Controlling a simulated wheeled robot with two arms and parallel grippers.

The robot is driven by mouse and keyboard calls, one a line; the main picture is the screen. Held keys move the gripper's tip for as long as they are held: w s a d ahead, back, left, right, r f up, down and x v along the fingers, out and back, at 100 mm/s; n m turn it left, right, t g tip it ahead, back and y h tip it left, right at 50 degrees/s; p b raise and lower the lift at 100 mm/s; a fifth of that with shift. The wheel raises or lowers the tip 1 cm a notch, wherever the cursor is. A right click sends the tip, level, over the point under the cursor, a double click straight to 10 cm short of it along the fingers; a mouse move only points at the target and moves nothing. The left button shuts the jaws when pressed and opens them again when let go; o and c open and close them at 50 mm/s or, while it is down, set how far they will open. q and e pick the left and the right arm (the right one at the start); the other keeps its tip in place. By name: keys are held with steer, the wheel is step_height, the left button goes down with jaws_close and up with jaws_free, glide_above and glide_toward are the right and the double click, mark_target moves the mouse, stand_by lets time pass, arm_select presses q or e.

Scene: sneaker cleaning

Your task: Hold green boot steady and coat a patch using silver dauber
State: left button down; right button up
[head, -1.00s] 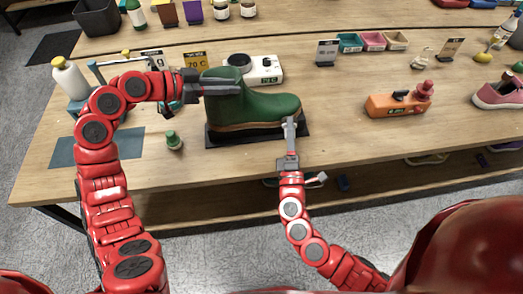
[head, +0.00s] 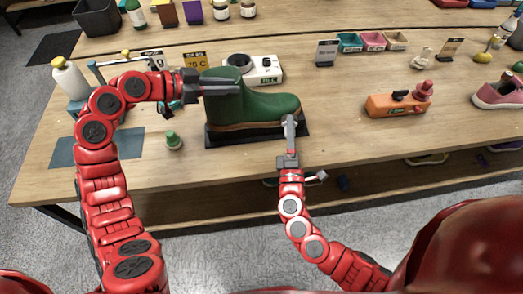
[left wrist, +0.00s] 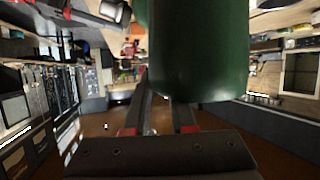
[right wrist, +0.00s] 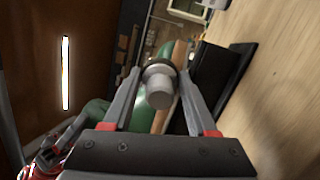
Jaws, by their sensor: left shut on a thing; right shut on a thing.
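The green boot (head: 262,106) stands upright on a black mat (head: 230,137), toe to the right. My left gripper (head: 236,86) is shut on the boot's shaft, which fills the upper middle of the left wrist view (left wrist: 198,50). My right gripper (head: 290,122) is at the boot's near side by the toe. In the right wrist view it is shut on the silver dauber (right wrist: 160,88), a grey cylinder between its fingers. The dauber's far end is close to the boot's side; whether it touches is hidden.
The table front right of the mat is clear.

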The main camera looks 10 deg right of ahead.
steer(key=shift+s+a, duration=0.15)
steer(key=shift+a, duration=3.4)
steer(key=shift+a, duration=0.1)
steer(key=shift+s+a, duration=0.1)
steer(key=shift+a, duration=1.65)
steer(key=shift+a, duration=1.95)
steer(key=shift+w, duration=0.25)
